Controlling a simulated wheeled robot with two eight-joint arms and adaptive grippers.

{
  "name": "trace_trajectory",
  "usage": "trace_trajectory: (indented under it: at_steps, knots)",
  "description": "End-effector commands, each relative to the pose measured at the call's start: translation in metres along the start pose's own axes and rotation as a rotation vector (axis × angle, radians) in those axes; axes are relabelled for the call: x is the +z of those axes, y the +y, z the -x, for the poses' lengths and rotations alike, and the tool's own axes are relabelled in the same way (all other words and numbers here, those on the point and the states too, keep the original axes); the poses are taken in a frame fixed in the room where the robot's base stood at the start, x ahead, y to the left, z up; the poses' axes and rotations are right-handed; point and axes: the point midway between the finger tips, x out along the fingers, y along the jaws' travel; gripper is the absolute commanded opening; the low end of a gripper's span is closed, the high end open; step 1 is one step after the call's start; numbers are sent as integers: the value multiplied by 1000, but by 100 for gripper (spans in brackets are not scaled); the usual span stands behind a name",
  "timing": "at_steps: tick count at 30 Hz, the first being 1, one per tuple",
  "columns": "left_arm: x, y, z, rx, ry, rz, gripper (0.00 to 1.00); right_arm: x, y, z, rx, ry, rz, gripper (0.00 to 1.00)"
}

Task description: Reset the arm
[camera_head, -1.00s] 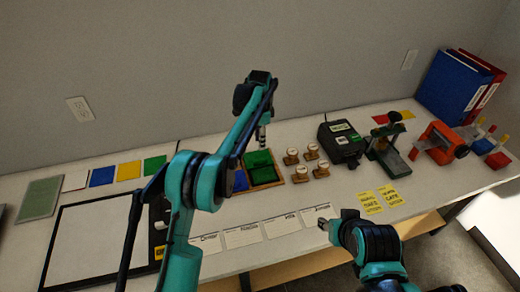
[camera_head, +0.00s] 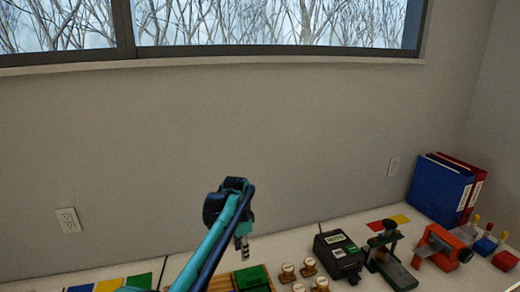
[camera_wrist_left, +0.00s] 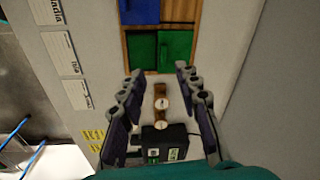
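My left arm, teal and black, rises from the bottom of the head view with its left gripper (camera_head: 243,248) pointing down above the table, near a wooden tray (camera_head: 222,284) with a green panel (camera_head: 252,278). In the left wrist view my left gripper (camera_wrist_left: 158,76) has its two dark fingers spread apart with nothing between them. The tray (camera_wrist_left: 198,30) with blue and green panels lies beyond the fingertips. My right gripper is outside both views now.
Several round-topped wooden stamps (camera_head: 288,270) stand right of the gripper. The wall rises behind, with a window above.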

Motion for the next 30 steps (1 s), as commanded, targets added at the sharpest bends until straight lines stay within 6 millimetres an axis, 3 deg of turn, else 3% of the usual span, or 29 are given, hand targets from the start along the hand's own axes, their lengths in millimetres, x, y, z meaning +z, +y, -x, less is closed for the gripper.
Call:
trace_trajectory:
  at_steps: [1, 6, 13, 17, 24, 30]
  knots:
    - [17, 8, 16, -21, 17, 54, 33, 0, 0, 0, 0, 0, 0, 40]
    - [67, 38, 53, -88, 84, 244, 33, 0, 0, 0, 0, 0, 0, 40]
    - [139, 92, 75, -167, 188, 498, 33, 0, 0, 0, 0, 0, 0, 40]
    - [178, 128, 72, -205, 254, 640, 33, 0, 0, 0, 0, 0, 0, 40]
    - [239, 187, 43, -257, 379, 875, 33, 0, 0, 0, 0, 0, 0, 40]
    - [262, 211, 20, -276, 442, 979, 33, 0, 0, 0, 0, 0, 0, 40]
